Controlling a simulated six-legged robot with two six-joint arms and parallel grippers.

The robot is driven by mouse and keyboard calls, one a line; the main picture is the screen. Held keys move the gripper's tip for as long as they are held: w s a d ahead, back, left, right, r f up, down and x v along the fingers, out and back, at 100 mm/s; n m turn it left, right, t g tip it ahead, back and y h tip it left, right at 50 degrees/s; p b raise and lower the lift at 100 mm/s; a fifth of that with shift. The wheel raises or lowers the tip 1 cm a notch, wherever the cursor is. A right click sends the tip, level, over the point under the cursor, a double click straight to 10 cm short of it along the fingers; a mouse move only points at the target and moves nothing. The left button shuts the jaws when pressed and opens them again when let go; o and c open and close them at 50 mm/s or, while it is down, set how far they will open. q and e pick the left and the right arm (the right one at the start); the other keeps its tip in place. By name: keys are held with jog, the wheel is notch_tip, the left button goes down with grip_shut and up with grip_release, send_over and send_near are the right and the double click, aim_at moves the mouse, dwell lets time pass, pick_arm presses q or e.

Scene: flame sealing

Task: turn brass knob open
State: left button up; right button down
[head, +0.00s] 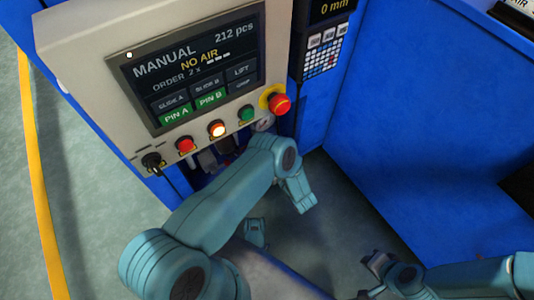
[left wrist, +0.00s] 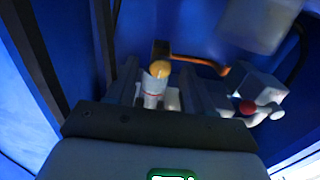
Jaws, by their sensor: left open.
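In the left wrist view, a brass-yellow knob (left wrist: 160,69) tops a short white upright body (left wrist: 153,88). My left gripper (left wrist: 161,84) is open, its two fingers standing apart on either side of the knob and white body. I cannot tell whether either finger touches them. In the head view, my left arm reaches below the control panel, and the knob and left fingertips are hidden. My right gripper (head: 374,278) is at the bottom of the head view, partly cut off, with its fingers apart and nothing seen between them.
A copper-coloured bent pipe (left wrist: 205,61) runs behind the knob. A red ball (left wrist: 247,107) on a white fitting is to its right. The control panel (head: 85,55) has a screen (head: 195,70), several buttons and a red emergency stop (head: 280,104). Blue walls (head: 420,90) enclose the right side.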

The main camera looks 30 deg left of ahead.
pick_arm(q)
jog(key=shift+a, duration=0.2)
grip_shut()
